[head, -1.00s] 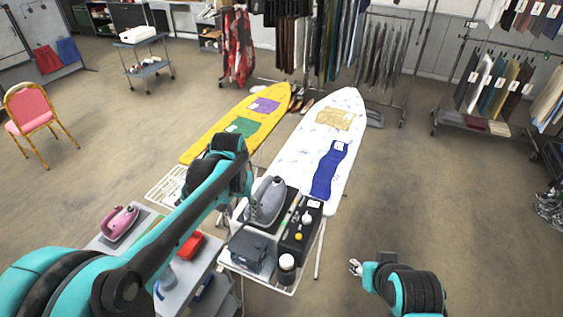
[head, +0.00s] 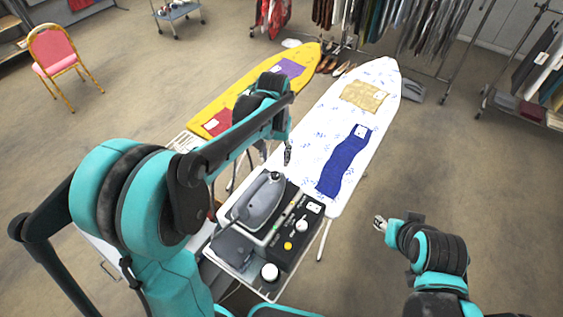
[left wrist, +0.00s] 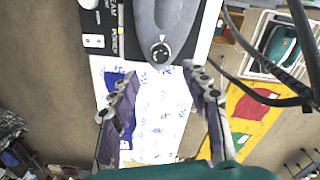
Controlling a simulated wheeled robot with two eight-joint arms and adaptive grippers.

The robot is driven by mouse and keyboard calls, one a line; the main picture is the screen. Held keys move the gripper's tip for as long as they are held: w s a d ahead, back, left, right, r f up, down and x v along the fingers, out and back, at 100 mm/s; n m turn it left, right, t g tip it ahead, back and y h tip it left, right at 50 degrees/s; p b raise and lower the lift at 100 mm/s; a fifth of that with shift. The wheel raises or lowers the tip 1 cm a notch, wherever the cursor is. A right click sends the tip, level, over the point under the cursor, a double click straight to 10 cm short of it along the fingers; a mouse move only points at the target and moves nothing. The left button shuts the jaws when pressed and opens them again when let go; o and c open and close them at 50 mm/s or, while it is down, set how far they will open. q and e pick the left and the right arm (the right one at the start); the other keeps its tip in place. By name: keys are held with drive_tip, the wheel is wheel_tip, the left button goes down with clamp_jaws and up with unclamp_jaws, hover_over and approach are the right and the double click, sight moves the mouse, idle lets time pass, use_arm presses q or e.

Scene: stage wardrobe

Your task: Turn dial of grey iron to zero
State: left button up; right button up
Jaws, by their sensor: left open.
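The grey iron (head: 262,197) rests on the steam station beside the white ironing board. Its round dark dial (left wrist: 160,52) shows near the iron's end in the left wrist view, with a light mark on its face. My left gripper (head: 287,153) hangs above the board end of the station, close to the iron. In the left wrist view its two fingers (left wrist: 160,82) are spread with nothing between them, and the dial appears just beyond the gap, apart from them. My right gripper (head: 380,223) is off to the right over the floor, too small to tell its opening.
The black control panel (head: 298,232) with knobs lies right of the iron. A white ironing board (head: 312,155) carries a blue cloth (head: 345,165) and a tan cloth (head: 362,97). A yellow board (head: 222,105) stands behind my left arm. Dark cables hang near the left gripper.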

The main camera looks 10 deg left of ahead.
sight(275, 174)
use_arm(q)
wheel_tip(275, 174, down, 6)
drive_tip(key=shift+f+b, duration=0.25)
drive_tip(key=shift+b, duration=0.05)
drive_tip(key=shift+s+f, duration=0.15)
drive_tip(key=shift+f, duration=0.15)
clamp_jaws()
